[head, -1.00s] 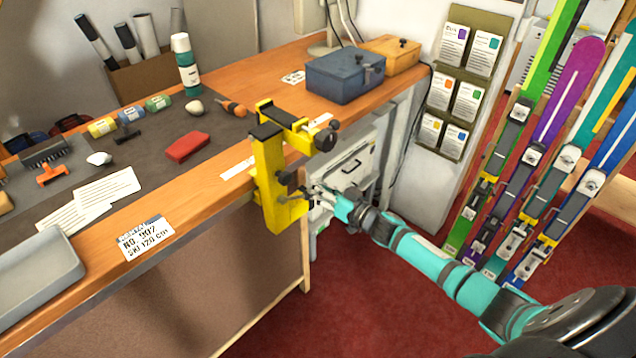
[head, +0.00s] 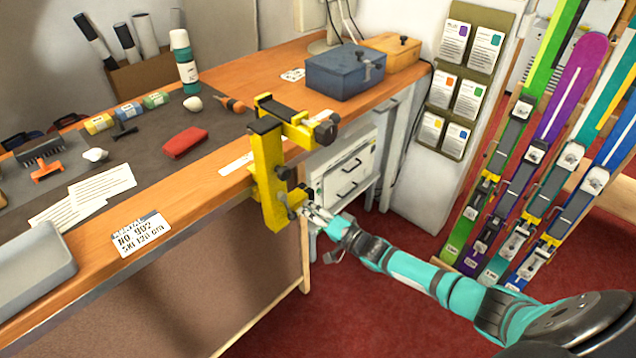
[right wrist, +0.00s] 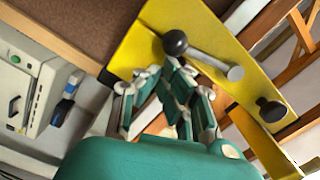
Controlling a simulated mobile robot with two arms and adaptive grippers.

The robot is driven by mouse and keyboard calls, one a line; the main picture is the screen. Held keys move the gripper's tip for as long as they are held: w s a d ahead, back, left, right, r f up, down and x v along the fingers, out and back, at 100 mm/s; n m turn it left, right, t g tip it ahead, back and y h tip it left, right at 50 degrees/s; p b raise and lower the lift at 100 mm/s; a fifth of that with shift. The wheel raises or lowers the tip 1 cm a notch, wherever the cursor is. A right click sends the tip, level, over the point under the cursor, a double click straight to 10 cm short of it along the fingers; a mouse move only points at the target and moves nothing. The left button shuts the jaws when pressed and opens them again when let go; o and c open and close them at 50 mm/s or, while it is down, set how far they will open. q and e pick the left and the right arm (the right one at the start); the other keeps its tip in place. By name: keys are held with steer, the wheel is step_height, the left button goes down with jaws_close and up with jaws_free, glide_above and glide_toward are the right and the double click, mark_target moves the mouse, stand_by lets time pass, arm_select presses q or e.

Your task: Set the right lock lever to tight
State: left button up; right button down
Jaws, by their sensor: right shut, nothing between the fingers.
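A yellow ski vise (head: 268,180) is clamped at the bench's front edge. On its side is a lever, a metal rod with a dark ball knob (right wrist: 175,43) at one end and a round grey cap (right wrist: 235,72) at the other. My right gripper (head: 306,212) is at the vise's lower right side in the head view. It is shut and empty. In the right wrist view its fingertips (right wrist: 160,75) are just below the ball knob; I cannot tell whether they touch it. The lever is partly hidden in the head view. My left gripper is not in view.
A second black knob (right wrist: 272,108) sticks out from the vise. The bench top (head: 150,215) carries a blue box (head: 343,75), a red block (head: 185,142) and a grey tray (head: 35,270). A drawer cabinet (head: 345,175) stands behind the gripper. Skis (head: 575,75) lean at right.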

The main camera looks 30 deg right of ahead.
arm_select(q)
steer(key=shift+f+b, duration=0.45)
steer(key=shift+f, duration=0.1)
arm_select(e)
steer(key=shift+s+a+f+m, duration=0.15)
steer(key=shift+a+f+m, duration=0.15)
steer(key=shift+a+m, duration=0.25)
steer(key=shift+s+a+f+m, duration=0.15)
steer(key=shift+a+f+m, duration=0.15)
steer(key=shift+m, duration=0.35)
steer(key=shift+r, duration=0.15)
